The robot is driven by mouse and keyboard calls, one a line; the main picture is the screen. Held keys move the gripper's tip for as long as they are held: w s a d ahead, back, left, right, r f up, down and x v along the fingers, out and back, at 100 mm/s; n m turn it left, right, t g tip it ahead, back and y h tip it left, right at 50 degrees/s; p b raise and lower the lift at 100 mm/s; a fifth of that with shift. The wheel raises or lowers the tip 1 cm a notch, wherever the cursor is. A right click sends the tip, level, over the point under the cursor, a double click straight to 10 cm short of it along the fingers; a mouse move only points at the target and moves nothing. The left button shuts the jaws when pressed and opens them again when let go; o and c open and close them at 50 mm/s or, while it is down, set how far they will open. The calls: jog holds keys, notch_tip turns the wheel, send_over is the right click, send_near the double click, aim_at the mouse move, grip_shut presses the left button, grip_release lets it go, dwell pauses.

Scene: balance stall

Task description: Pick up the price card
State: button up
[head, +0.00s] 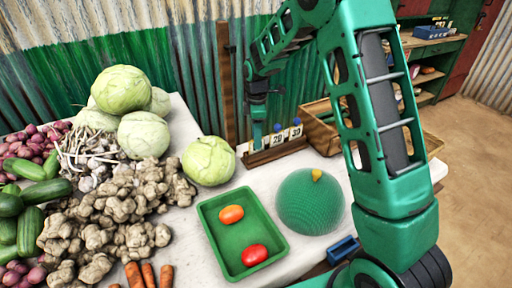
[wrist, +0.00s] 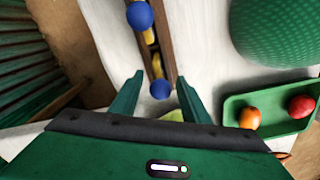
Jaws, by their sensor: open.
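Price cards stand in a wooden rack (head: 275,153) at the back of the white table in the head view. A middle card (head: 278,139) and a right card (head: 295,132) have blue balls on top and dark figures I cannot read surely. My gripper (head: 257,135) points down over the rack's left end and partly hides the card there. In the wrist view my gripper (wrist: 160,77) is open, its fingers on either side of the rack. A blue ball (wrist: 160,90) shows between the fingers, and another blue ball (wrist: 140,15) is farther along the rack. Contact cannot be told.
A green tray (head: 213,238) with an orange and a red tomato stands in front. A green dome (head: 310,203) is right of it. A cabbage (head: 209,161) sits left of the rack. A wooden crate (head: 322,137) is to the right. A corrugated wall rises behind.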

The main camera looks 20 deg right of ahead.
notch_tip(320, 180, down, 2)
jog(key=shift+f, duration=0.25)
jog(key=shift+c, duration=0.3)
grip_shut()
